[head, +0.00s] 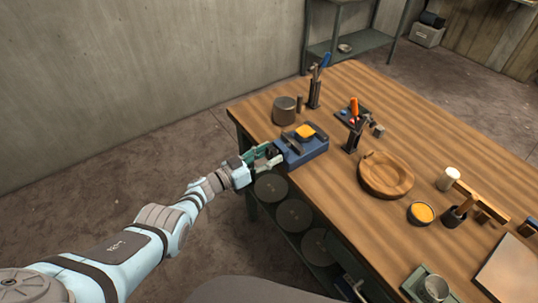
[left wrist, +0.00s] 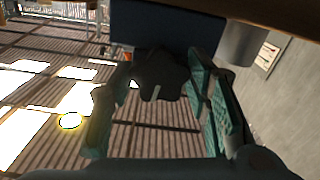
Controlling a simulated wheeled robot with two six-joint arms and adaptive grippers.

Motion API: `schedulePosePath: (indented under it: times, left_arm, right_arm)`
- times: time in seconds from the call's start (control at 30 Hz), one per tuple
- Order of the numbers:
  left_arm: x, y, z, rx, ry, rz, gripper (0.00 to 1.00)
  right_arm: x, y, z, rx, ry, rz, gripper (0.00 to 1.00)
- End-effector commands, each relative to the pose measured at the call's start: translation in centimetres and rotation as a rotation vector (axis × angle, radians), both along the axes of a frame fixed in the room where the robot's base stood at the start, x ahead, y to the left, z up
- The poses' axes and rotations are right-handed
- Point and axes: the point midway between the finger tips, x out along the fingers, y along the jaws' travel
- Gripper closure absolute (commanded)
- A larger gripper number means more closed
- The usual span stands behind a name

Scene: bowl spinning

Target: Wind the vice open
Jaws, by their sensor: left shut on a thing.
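The blue vice (head: 302,147) is on the near left edge of the wooden table. An orange-yellow block (head: 305,131) sits at its jaws; any gap there is too small to tell. My left gripper (head: 266,158) reaches the vice's front from the left. In the left wrist view, its green fingers stand on both sides of a dark lobed knob (left wrist: 158,72) in front of the vice's dark blue body (left wrist: 154,30). The left gripper is shut on this knob. In the head view the gripper hides the knob. My right gripper is not in view.
A dark round pot (head: 284,111) stands behind the vice, with a tool holder (head: 314,95) nearby. Round discs (head: 294,216) lie on the shelf below. Floor left of the table is clear.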

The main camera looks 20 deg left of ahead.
Motion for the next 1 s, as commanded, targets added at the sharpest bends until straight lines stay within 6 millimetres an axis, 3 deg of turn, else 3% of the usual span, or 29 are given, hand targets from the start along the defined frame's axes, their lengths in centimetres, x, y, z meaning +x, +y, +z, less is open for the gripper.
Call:
schedulePosePath:
  times: [0.8,0.83,0.93,1.0]
  left_arm:
    - [-0.36,-0.08,-0.64,-0.107,0.105,-0.002,0.84]
    - [-0.36,-0.08,-0.64,-0.107,0.105,-0.002,0.54]
    - [-0.3,-0.08,-0.52,-0.108,0.102,-0.002,0.38]
    - [-0.24,-0.09,-0.45,-0.108,0.101,-0.002,0.36]
  right_arm:
    - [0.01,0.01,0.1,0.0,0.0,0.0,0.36]
    - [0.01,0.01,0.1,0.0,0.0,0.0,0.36]
    - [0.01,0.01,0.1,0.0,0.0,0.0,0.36]
    - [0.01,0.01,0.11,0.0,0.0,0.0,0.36]
